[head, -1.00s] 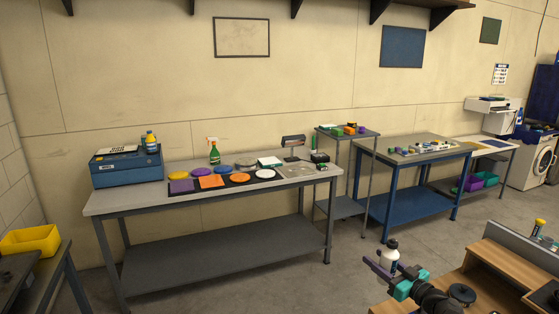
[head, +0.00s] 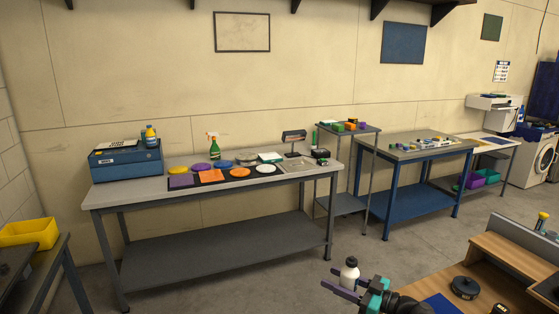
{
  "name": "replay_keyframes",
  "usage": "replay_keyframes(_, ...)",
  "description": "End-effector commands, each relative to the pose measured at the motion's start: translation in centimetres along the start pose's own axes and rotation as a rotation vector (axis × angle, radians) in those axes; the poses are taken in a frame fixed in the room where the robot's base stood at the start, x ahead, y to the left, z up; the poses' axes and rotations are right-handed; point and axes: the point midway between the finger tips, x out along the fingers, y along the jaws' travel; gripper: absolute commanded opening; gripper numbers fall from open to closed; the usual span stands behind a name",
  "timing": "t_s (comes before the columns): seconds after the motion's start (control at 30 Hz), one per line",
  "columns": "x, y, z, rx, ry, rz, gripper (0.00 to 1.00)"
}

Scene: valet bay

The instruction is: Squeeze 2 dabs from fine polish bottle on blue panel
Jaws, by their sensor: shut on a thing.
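My gripper (head: 338,280), with purple fingers and a teal body, is at the bottom centre of the head view. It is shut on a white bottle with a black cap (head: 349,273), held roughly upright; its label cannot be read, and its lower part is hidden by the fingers. A flat blue panel (head: 440,306) lies on the wooden worktop at the bottom edge, partly cut off by the frame. The bottle is left of the panel, apart from it. No dabs can be made out on the visible part of the panel.
A long grey bench (head: 130,197) with coloured pads stands behind. A blue table (head: 408,206) stands further right. Open floor lies between.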

Motion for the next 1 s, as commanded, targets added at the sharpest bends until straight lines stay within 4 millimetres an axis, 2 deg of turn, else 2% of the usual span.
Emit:
replay_keyframes(0.03,0.0,0.0,1.2,0.000,0.001,0.000,0.22)
replay_keyframes(0.1,0.0,0.0,2.0,0.000,0.001,0.001,0.22)
replay_keyframes(0.43,0.0,0.0,5.4,0.000,0.001,0.001,0.22)
replay_keyframes(0.63,0.0,0.0,6.0,0.000,0.001,0.001,0.22)
replay_keyframes(1.0,0.0,0.0,6.0,0.000,0.001,0.001,0.22)
